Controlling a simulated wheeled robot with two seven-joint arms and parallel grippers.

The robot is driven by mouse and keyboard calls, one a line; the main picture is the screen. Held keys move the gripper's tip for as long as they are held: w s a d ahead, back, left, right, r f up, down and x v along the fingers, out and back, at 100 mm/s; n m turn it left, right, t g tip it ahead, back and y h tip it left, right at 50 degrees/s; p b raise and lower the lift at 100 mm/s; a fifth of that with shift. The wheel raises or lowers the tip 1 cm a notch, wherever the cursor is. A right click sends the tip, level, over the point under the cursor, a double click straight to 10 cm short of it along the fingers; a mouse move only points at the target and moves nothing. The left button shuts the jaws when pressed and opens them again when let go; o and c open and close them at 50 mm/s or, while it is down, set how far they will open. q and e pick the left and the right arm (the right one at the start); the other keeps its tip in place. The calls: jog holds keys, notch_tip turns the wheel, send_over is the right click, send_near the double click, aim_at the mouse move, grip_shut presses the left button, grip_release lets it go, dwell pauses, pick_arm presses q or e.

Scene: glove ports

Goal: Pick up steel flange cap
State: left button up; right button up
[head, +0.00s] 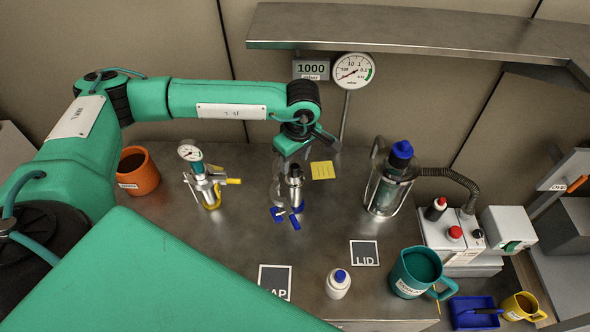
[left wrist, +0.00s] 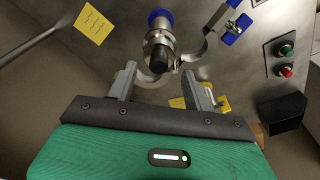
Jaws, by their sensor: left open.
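A steel fitting with a dark top (head: 295,177), which looks like the flange cap, stands upright on a glass vessel (head: 277,190) with a blue-ended clamp (head: 280,214) at its side. In the left wrist view the steel fitting (left wrist: 158,46) shows near the fingertips, with the curved steel clamp (left wrist: 212,45) beside it. My left gripper (left wrist: 159,72) is open and points down above the fitting. In the head view the left gripper (head: 292,164) partly covers the fitting. I cannot tell whether the fingers touch it. My right gripper is out of view.
A gauge fitting with a yellow handle (head: 207,185) and an orange mug (head: 137,172) stand left. A caged vessel with a blue top (head: 388,185) stands right. A LID mat (head: 364,253), a partly covered mat (head: 275,280), a white bottle (head: 338,284) and a teal mug (head: 414,275) are in front.

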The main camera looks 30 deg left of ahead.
aim_at(295, 166)
pick_arm(q)
jog(key=shift+f, duration=0.2)
jog(key=shift+f+p, duration=0.4)
jog(key=shift+p, duration=0.15)
notch_tip(295, 166, down, 4)
jog(key=shift+w+a+r+p, duration=0.15)
jog(key=shift+r+p, duration=0.1)
jog(key=shift+p, duration=0.35)
jog(key=shift+f, duration=0.3)
jog(key=c, duration=0.8)
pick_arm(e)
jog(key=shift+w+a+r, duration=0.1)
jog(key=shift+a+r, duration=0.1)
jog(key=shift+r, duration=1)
pick_arm(q)
jog(key=shift+r, duration=0.15)
